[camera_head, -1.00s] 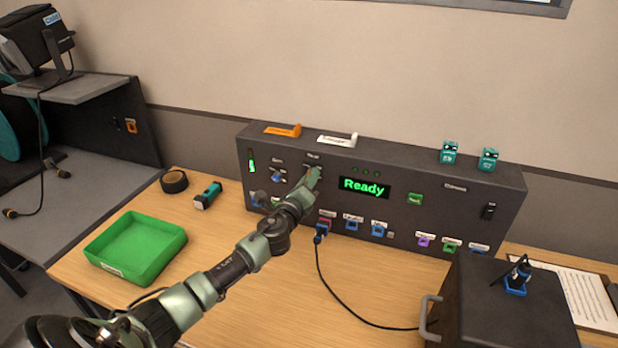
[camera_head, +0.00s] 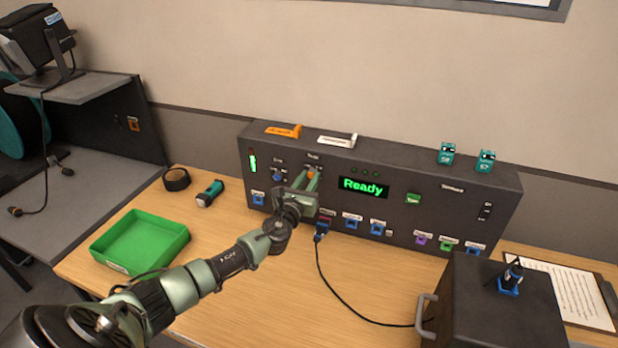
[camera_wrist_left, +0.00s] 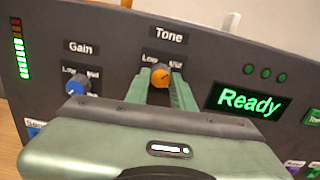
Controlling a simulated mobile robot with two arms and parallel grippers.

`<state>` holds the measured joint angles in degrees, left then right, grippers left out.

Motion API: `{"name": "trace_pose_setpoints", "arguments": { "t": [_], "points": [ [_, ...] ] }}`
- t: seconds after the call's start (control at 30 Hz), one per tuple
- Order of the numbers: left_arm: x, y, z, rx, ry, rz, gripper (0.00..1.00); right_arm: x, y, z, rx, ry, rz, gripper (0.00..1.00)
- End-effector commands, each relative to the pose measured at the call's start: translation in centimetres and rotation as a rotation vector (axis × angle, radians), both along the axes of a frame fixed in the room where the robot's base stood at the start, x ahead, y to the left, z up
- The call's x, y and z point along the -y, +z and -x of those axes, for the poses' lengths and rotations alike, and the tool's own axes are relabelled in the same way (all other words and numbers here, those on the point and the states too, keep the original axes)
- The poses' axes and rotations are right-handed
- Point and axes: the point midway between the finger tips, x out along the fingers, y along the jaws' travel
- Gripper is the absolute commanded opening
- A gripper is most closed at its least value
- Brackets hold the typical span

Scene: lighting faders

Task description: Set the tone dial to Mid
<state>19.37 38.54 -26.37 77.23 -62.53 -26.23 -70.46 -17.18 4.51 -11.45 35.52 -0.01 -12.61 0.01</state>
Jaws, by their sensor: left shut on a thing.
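The tone dial (camera_wrist_left: 160,76) is a small orange knob under the "Tone" label (camera_wrist_left: 169,37) in the left wrist view. "Low" shows at its upper left and "Mid" at its upper right; I cannot read its pointer clearly. My left gripper (camera_head: 309,180) is at the panel's upper left part in the head view. In the left wrist view its two green fingers are shut on the tone dial, one on each side. The lower part of the dial's scale is hidden by the gripper. My right gripper is not in view.
The blue gain dial (camera_wrist_left: 78,88) sits left of the tone dial. The green "Ready" display (camera_head: 363,187) is to its right on the dark console (camera_head: 400,172). A green tray (camera_head: 140,243), a flashlight (camera_head: 209,193) and a dark box (camera_head: 500,310) stand on the desk. A cable runs below the panel.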

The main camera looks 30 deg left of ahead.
Motion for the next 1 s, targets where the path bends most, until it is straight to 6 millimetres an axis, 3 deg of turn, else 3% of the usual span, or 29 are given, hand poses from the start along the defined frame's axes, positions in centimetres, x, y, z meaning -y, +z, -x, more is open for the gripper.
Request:
{"name": "trace_pose_setpoints", "arguments": {
  "t": [0.6,0.63,0.7,1.0],
  "points": [
    [0.13,-0.46,0.1,-0.017,-0.003,-0.043,0.0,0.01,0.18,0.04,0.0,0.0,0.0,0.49],
    [0.13,-0.47,0.1,-0.017,-0.003,-0.043,0.27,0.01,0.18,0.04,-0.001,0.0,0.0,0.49],
    [0.12,-0.44,0.1,-0.017,-0.003,-0.043,0.46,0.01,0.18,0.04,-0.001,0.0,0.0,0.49],
    [0.05,-0.18,0.07,-0.013,-0.001,-0.043,0.46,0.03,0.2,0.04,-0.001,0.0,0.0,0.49]
  ]
}}
